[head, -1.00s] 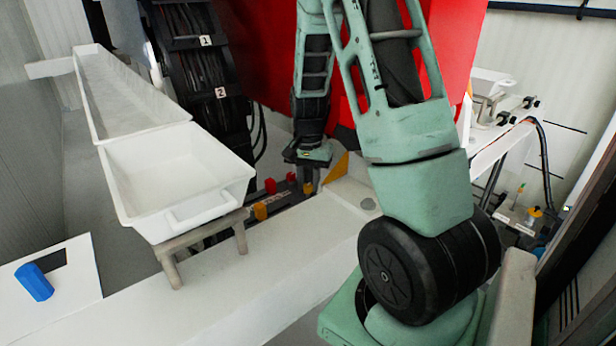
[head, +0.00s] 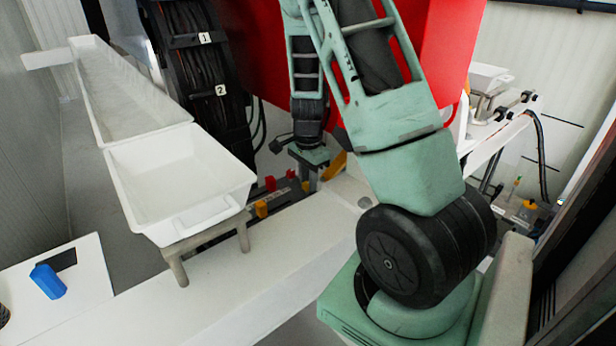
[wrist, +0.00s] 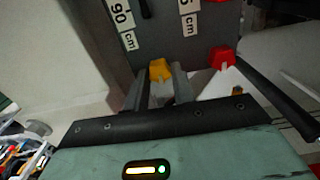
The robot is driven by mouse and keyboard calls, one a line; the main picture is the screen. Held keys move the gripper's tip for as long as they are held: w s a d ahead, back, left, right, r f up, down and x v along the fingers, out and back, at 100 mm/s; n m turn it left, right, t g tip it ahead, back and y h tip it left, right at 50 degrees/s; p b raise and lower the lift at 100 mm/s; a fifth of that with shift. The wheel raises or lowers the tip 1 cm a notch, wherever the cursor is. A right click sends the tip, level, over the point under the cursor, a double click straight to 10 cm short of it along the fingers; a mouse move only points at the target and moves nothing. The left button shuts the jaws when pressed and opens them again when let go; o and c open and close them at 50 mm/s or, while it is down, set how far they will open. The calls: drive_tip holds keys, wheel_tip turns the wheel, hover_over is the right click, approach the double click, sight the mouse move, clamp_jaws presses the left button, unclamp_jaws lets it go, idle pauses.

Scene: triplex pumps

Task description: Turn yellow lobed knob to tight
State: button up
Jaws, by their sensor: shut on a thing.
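The yellow lobed knob (wrist: 160,69) shows in the wrist view, at the top of the gap between the two fingers of my gripper (wrist: 161,77). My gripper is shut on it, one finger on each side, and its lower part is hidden. In the head view my gripper (head: 311,178) points down at a low dark panel behind the white beam. A yellow knob (head: 305,186) shows right beside its fingers. The knob's turn angle cannot be read.
A red knob (wrist: 222,57) sits right of the fingers in the wrist view. Another yellow knob (head: 261,208) and a red knob (head: 270,184) stand left of my gripper in the head view. A white trough (head: 180,180) on legs and a white beam (head: 250,280) are nearby.

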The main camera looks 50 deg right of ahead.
drive_tip(key=shift+d, duration=0.1)
idle(0.3)
drive_tip(key=o, duration=1)
wheel_tip(320, 180, up, 18)
drive_tip(key=shift+f, duration=0.25)
